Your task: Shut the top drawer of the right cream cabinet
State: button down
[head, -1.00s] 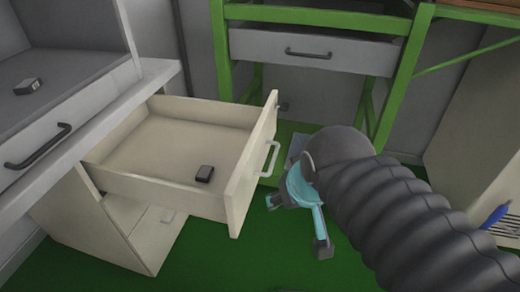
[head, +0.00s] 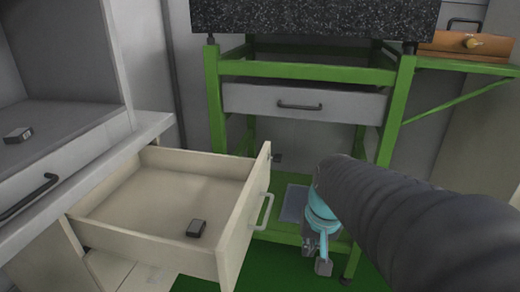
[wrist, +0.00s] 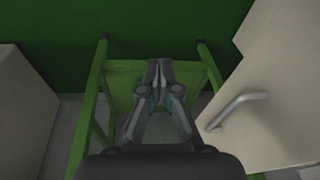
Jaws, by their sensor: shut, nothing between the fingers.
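The cream cabinet body (head: 105,268) is below and left of the drawer. My gripper (head: 323,262) points down to the right of the handle, apart from it. In the wrist view my gripper (wrist: 158,70) is shut and empty. The drawer front (wrist: 285,90) and its handle (wrist: 237,108) are on the right there, beside the fingers and not touching them.
A green frame (head: 212,100) with a grey drawer (head: 305,103) stands behind my gripper, its lower shelf (wrist: 125,75) beneath the fingers. A grey counter (head: 95,150) is above the cabinet at left. Green floor shows at the bottom.

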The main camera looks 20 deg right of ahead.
jog(key=w+d+f+m+t+y+b, duration=0.1)
jog(key=w+d+f+m+y+b, duration=0.15)
jog(key=w+d+m+y, duration=0.4)
jog(key=w+d+f+m+t+y+b, duration=0.1)
jog(key=w+d+f+m+y, duration=0.2)
jog(key=w+d+m, duration=0.5)
jog(key=m+t+y, duration=0.4)
jog(key=m+y, duration=0.1)
jog(key=y, duration=0.1)
send_near(269, 146)
jog(key=x, duration=0.3)
jog(key=b+x, duration=0.1)
jog(key=x, duration=0.1)
jog(key=shift+w+a+f, duration=0.2)
jog(key=shift+w+a, duration=0.05)
jog(key=shift+w, duration=0.05)
jog(key=shift+w+a+b, duration=0.3)
jog(key=shift+w+a, duration=0.05)
jog(key=shift+a, duration=0.25)
jog(key=shift+r, duration=0.1)
